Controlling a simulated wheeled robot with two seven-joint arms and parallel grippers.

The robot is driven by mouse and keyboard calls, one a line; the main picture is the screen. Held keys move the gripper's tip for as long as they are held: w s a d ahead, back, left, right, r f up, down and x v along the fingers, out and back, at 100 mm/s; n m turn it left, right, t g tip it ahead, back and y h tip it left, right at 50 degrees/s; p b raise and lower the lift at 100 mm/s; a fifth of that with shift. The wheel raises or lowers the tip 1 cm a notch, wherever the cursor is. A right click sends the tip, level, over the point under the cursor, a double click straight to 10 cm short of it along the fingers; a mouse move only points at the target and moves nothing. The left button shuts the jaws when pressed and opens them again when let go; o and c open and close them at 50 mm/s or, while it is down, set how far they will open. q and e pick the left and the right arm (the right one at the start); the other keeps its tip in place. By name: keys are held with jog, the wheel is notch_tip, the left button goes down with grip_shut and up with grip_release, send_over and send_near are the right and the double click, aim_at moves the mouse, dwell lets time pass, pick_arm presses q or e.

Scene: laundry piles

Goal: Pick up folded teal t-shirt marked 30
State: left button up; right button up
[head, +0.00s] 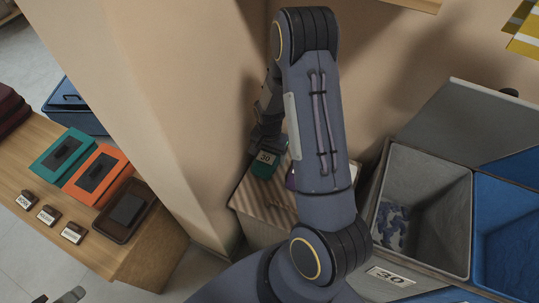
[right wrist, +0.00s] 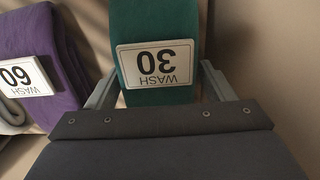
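The folded teal t-shirt (right wrist: 155,25) bears a white tag reading WASH 30 (right wrist: 156,64), upside down in the right wrist view. In the head view the teal t-shirt (head: 264,168) shows only partly below my right gripper (head: 266,143), on a striped surface. In the right wrist view the fingers of my right gripper (right wrist: 160,82) stand apart, one at each side of the shirt. Their tips are partly hidden, and I see no clear squeeze on the cloth. Tips of my left gripper (head: 58,297) show apart and empty at the bottom left edge of the head view.
A purple folded item (right wrist: 40,55) tagged 60 lies close beside the teal shirt. The striped surface (head: 258,208) stands between a wall corner and a grey bin (head: 425,175) with cloth inside. A wooden table (head: 85,235) at left holds teal, orange and brown trays.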

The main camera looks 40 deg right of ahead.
jog(key=c, duration=0.6)
jog(key=shift+r, duration=0.15)
jog(key=shift+c, duration=0.2)
